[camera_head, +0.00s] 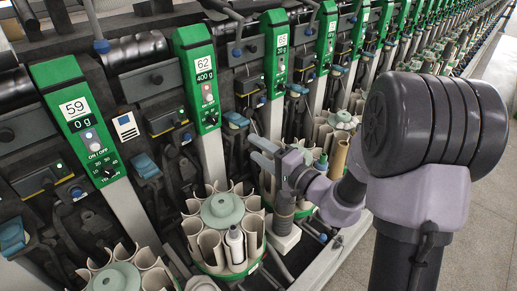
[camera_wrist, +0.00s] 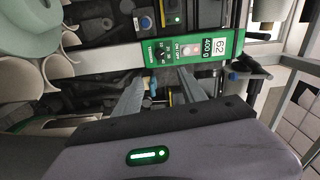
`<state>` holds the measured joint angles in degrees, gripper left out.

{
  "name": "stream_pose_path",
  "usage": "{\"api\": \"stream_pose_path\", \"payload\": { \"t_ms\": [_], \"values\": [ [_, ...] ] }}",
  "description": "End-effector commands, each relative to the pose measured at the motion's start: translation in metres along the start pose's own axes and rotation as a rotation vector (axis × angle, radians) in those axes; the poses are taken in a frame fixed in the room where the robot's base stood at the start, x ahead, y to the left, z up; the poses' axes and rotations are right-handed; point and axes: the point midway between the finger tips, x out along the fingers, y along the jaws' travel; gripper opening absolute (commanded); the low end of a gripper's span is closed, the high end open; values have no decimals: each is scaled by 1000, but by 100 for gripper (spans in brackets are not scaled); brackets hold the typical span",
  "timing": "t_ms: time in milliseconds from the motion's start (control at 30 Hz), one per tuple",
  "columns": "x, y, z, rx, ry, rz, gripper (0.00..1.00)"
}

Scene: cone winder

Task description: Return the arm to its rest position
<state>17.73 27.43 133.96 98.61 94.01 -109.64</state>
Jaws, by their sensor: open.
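My gripper (camera_head: 264,155) is at the centre of the head view, in front of the winder row, to the right of the panel marked 62. Its two fingers stand apart with nothing between them. My arm bends from the right side of the picture toward the machine. In the wrist view the two fingers of my gripper (camera_wrist: 162,100) point toward the machine front. The green panel marked 62 (camera_wrist: 205,47) lies beyond them there, and it also shows in the head view (camera_head: 197,75).
Another carousel (camera_head: 115,277) is at the lower left. Panel 59 (camera_head: 76,118) is at the left. Open floor (camera_head: 495,220) lies at the right.

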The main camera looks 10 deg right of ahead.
Motion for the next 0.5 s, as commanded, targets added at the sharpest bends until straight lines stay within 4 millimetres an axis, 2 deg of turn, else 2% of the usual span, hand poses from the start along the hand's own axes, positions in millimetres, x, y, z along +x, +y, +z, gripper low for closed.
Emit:
{"api": "stream_pose_path", "payload": {
  "t_ms": [300,367,467,500],
  "values": [
    [0,0,0,0,-2,0,49],
    [1,-5,8,2,-28,2,49],
    [-1,-30,51,18,-179,24,49],
    [-7,-43,80,25,-275,55,49]
  ]
}}
